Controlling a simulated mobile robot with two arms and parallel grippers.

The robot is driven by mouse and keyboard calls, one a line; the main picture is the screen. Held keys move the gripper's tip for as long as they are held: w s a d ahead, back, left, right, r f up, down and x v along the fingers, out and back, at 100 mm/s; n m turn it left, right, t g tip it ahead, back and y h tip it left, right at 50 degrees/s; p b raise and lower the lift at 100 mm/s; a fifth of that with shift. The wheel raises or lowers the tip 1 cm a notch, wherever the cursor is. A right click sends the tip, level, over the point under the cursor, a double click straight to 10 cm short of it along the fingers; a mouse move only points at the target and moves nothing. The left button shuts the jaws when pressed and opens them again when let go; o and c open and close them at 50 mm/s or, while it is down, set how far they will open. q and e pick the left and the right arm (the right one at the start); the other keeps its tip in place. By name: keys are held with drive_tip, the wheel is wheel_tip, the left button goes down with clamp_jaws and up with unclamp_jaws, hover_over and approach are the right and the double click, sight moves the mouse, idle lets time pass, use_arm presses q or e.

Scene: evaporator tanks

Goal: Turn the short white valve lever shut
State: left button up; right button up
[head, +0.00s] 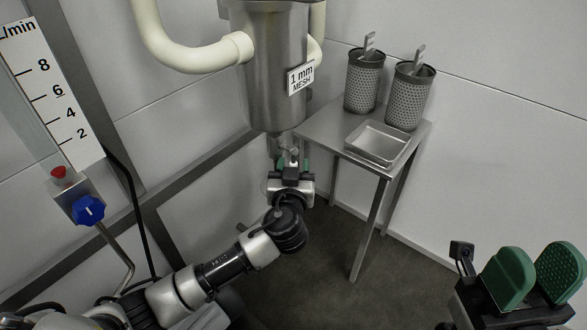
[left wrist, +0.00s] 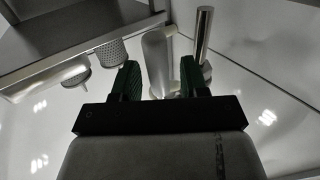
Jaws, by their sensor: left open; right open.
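My left gripper (head: 293,161) is just under the steel filter vessel (head: 275,75), at its narrow bottom outlet (head: 277,146). In the left wrist view its two green fingers (left wrist: 158,68) are apart. A pale, rounded bar (left wrist: 155,48), which looks like the short white lever, stands between them; I cannot tell whether either finger touches it. My right gripper (head: 537,262) is open and empty at the lower right, far from the vessel.
A steel table (head: 335,128) right of the vessel holds two perforated baskets (head: 364,82) and a shallow tray (head: 377,144). A flow meter with a blue knob (head: 88,210) is at left. A metal rod (left wrist: 203,35) stands close beside the right finger in the left wrist view.

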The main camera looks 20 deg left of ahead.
use_arm(q)
clamp_jaws()
idle(0.4)
